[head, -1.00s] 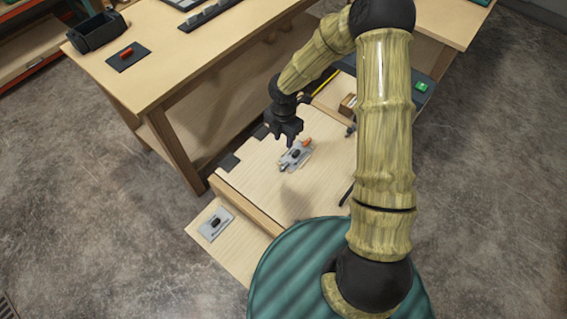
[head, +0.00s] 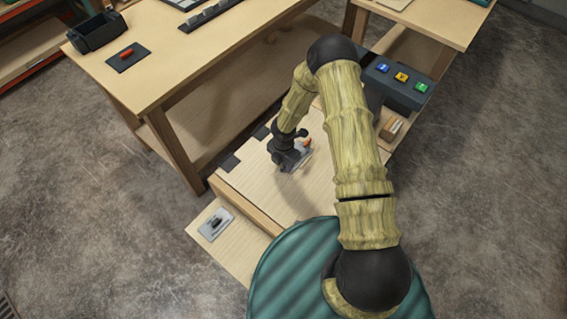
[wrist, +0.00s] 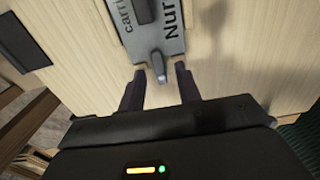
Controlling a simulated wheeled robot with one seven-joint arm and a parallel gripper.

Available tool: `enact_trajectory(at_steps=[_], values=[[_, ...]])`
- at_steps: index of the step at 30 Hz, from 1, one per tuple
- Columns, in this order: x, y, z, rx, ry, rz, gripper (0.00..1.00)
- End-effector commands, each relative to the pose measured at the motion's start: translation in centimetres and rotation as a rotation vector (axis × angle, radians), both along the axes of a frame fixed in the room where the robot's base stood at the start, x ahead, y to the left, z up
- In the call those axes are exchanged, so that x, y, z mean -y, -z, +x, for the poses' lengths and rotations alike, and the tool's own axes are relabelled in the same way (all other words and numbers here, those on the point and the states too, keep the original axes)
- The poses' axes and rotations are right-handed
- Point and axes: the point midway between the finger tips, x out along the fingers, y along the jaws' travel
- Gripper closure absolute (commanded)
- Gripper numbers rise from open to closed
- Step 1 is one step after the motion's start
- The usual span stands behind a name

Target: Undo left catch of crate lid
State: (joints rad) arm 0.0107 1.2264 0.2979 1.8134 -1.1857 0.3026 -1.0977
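The pale wooden crate lid (head: 262,183) lies below my arm in the head view. A grey plate (head: 303,155) with an orange part sits on it, partly covered by my gripper (head: 290,166). In the wrist view the grey plate (wrist: 155,45) carries printed lettering, a black knob and a small grey lever (wrist: 160,70). My gripper (wrist: 158,70) is open, with its two dark fingers on either side of the lever's tip. Whether they touch it cannot be told. Which catch is the left one is not clear.
Another grey plate (head: 215,224) with a dark knob lies on the lower wooden board at left. Dark tabs (head: 229,162) sit at the lid's far edge. A workbench (head: 180,60) stands behind. A dark console (head: 400,85) with blue, yellow and green buttons stands at right.

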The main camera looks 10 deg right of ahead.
Motion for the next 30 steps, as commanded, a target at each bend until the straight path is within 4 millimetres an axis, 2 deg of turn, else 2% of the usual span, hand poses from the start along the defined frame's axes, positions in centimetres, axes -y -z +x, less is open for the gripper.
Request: enact_trajectory(at_steps=[9, 14, 30], values=[[0.01, 0.28, 0.03, 0.001, 0.0, -0.001, 0.68], [0.01, 0.27, 0.02, 0.001, 0.0, -0.001, 1.0], [-0.04, 0.35, 0.01, 0.001, 0.073, 0.001, 1.0]])
